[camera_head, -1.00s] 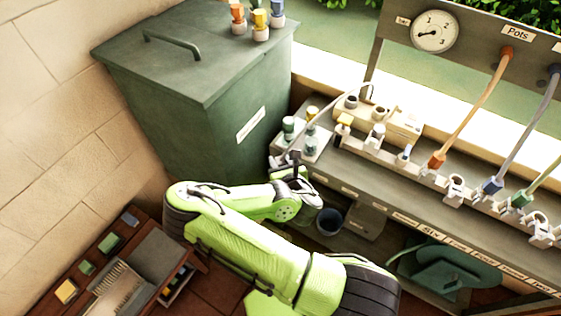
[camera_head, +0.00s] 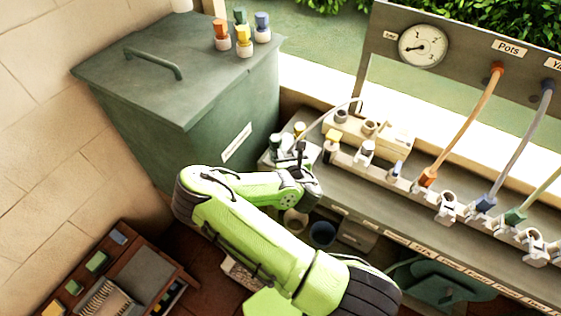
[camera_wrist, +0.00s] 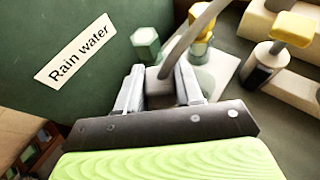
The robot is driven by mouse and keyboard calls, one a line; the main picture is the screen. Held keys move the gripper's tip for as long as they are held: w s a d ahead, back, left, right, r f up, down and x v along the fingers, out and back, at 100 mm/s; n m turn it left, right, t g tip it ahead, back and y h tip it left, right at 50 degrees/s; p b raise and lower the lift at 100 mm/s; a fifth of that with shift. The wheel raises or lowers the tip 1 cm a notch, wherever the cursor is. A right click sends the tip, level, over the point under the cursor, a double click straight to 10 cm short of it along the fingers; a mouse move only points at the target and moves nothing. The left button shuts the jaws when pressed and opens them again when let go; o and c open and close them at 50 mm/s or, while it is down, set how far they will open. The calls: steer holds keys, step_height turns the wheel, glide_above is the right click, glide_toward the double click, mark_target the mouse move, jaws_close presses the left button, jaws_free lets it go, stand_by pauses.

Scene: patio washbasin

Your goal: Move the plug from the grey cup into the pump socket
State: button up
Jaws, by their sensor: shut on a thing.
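My gripper (camera_wrist: 160,74) is shut on a grey plug (camera_wrist: 158,88) at the end of a grey hose (camera_wrist: 190,38). The hose rises to the upper right in the wrist view and arcs toward a cream block in the head view (camera_head: 330,116). My gripper (camera_head: 301,160) is at the left end of the bench, beside a small pale tray (camera_wrist: 222,70) with green-topped and yellow-topped pieces. The plug's lower end is hidden between the jaws. I cannot tell whether it still sits in a grey cup. The cream block (camera_head: 398,137) has round openings; I cannot tell which is the pump socket.
A green rain-water bin (camera_head: 205,125) stands to the left, with several coloured plugs on its lid. A rail with coloured hoses and clips (camera_head: 450,205) runs along the bench to the right. A blue-grey bucket (camera_head: 322,234) is below the bench front. A wooden box (camera_head: 120,270) is lower left.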

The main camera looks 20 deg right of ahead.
steer(key=w+d+r+m+g+h+p, duration=0.1)
steer(key=w+d+r+m+h+p, duration=0.2)
steer(key=d, duration=0.5)
steer(key=w+d+r+m+h, duration=0.1)
steer(key=w+d+r+h, duration=0.2)
steer(key=d, duration=0.6)
steer(key=d+r+m+g+h+p, duration=0.15)
steer(key=d+r, duration=0.25)
steer(key=d, duration=0.4)
steer(key=d+r+m+g+h+p, duration=0.1)
steer(key=d+r+m+g, duration=0.15)
steer(key=d+r, duration=0.45)
steer(key=shift+t, duration=0.3)
steer(key=f+b, duration=0.3)
steer(key=f, duration=0.2)
steer(key=d+f+b, duration=0.1)
steer(key=f+b, duration=0.2)
steer(key=f, duration=0.2)
steer(key=f+b, duration=0.4)
steer(key=f, duration=0.1)
steer(key=shift+w+d+f, duration=0.15)
steer(key=shift+w+f, duration=0.05)
steer(key=shift+r, duration=0.1)
steer(key=shift+r+p, duration=0.1)
steer(key=shift+p, duration=0.45)
steer(key=shift+f+b, duration=0.4)
steer(key=shift+f, duration=0.25)
